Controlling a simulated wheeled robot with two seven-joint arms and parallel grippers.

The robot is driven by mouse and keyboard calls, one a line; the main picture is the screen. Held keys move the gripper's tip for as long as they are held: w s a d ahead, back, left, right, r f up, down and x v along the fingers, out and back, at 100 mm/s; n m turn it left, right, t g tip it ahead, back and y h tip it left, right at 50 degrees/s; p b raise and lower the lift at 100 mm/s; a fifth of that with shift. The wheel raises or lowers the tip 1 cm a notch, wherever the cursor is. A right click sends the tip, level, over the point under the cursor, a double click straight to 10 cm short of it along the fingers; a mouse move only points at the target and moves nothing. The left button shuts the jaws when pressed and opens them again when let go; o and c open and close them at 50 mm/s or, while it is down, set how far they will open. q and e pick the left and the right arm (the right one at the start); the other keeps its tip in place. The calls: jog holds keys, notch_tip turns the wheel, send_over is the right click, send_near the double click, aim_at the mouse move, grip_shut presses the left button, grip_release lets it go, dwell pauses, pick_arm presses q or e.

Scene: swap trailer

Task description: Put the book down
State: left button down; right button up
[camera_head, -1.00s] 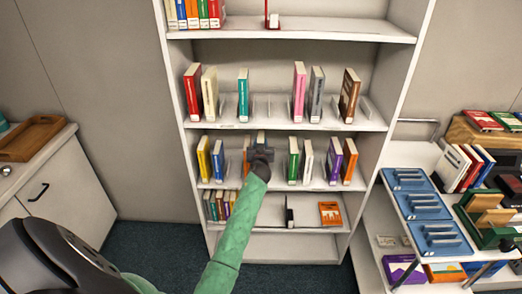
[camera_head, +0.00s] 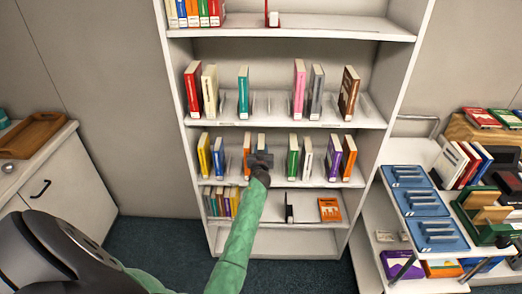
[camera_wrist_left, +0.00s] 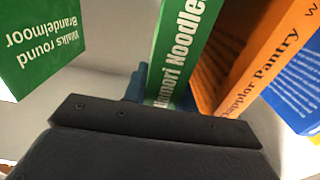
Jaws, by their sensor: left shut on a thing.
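My left gripper (camera_head: 260,162) reaches the middle shelf of the white bookcase. It is shut on a green book, whose spine reads "Hamori Noodles" in the left wrist view (camera_wrist_left: 178,50). In the head view my gripper hides most of this book; a bluish top edge (camera_head: 261,138) shows above the gripper. An orange book (camera_wrist_left: 265,55) leans close beside it in the wrist view, and shows left of the gripper in the head view (camera_head: 247,146). I cannot tell whether the held book rests on the shelf. My right gripper is not in view.
Another green book (camera_head: 293,152) stands right of the gripper, with white, orange and purple books beyond. Yellow and blue (camera_head: 219,158) books stand to the left. The white bookcase (camera_head: 290,28) has more books above and below. A loaded cart (camera_head: 415,150) stands at the right.

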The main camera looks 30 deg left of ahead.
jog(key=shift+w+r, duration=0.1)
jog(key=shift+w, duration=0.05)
pick_arm(q)
jog(key=c, duration=1.5)
grip_release()
jog(key=shift+f, duration=0.1)
jog(key=o, duration=0.4)
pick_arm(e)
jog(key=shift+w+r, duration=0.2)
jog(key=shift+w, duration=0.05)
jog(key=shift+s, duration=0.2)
